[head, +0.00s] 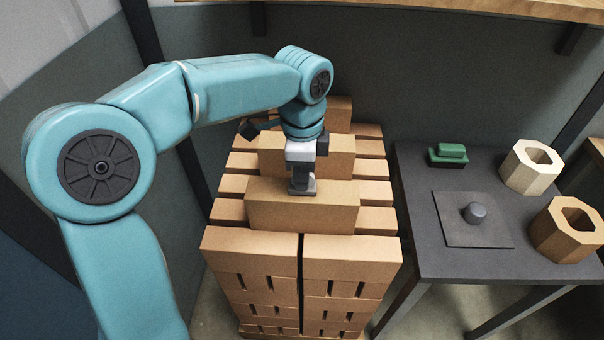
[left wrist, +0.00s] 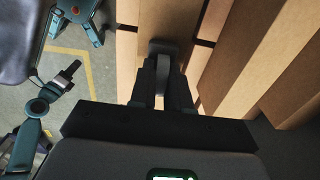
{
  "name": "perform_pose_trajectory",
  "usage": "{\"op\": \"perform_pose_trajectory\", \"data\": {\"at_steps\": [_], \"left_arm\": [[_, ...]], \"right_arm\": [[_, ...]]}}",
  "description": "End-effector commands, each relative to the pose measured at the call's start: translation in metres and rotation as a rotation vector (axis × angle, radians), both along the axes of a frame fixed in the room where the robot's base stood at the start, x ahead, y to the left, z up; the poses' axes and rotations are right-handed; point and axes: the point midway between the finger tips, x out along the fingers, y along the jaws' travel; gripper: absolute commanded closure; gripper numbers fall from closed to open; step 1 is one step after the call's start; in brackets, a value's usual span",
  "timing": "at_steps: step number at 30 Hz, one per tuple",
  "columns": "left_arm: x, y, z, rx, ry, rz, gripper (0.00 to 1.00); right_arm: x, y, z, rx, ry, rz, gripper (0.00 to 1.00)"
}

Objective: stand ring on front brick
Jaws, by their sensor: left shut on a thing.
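The front brick (head: 335,206) is a tan block lying across the near part of a stack of bricks. My left gripper (head: 303,172) points down over its top, near the middle, and is shut on a small dark grey piece (head: 303,188), which I take for the ring, seen edge-on. The ring also shows in the left wrist view (left wrist: 163,72), upright between the fingers; its opening does not show. Its lower end is at or just above the brick; I cannot tell if they touch. In the left wrist view, what looks like my right gripper (left wrist: 68,78) is small and unclear.
Two more bricks stand behind, a middle one (head: 338,152) and a back one (head: 340,112). A dark table (head: 440,262) on the right holds a green block (head: 449,154), a grey plate with a knob (head: 475,228), and two hollow octagonal blocks (head: 517,172).

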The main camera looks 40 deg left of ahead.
Motion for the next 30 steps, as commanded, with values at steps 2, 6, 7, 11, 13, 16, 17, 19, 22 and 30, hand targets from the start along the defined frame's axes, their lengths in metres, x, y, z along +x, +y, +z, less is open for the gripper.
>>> {"op": "perform_pose_trajectory", "data": {"at_steps": [2, 6, 7, 11, 13, 16, 17, 19, 22, 30], "left_arm": [[0.000, 0.000, 0.000, 0.001, -0.001, 0.001, 1.00], [0.000, 0.000, 0.000, 0.001, -0.001, 0.000, 1.00], [0.000, 0.000, 0.000, 0.001, -0.001, 0.000, 1.00], [0.000, 0.000, -0.004, 0.001, -0.001, 0.000, 0.80], [0.000, 0.000, -0.003, 0.001, -0.001, 0.000, 0.58], [0.000, 0.000, -0.003, 0.000, 0.000, 0.000, 0.58], [0.000, 0.000, -0.003, 0.000, 0.000, 0.000, 0.58], [0.000, 0.000, -0.003, 0.000, 0.000, 0.000, 0.58], [0.000, 0.000, -0.001, 0.001, -0.001, 0.000, 0.58], [0.001, 0.000, 0.044, 0.000, -0.004, 0.000, 0.58]], "right_arm": [[0.000, 0.000, 0.000, 0.000, 0.000, 0.000, 0.57], [0.000, 0.000, 0.000, 0.000, 0.000, 0.000, 0.57], [0.000, 0.000, 0.000, 0.000, 0.000, 0.000, 0.57], [0.000, 0.000, -0.002, 0.000, 0.000, 0.000, 0.57], [0.000, 0.000, -0.001, 0.000, 0.000, 0.000, 0.57], [0.000, 0.000, -0.001, 0.000, 0.000, 0.000, 0.57], [0.000, 0.000, -0.001, 0.000, 0.000, 0.000, 0.57], [0.000, 0.000, -0.001, 0.000, 0.000, 0.000, 0.57], [0.000, 0.000, 0.000, 0.000, 0.000, 0.000, 0.57], [0.000, 0.000, 0.012, 0.000, 0.000, 0.000, 0.57]]}}
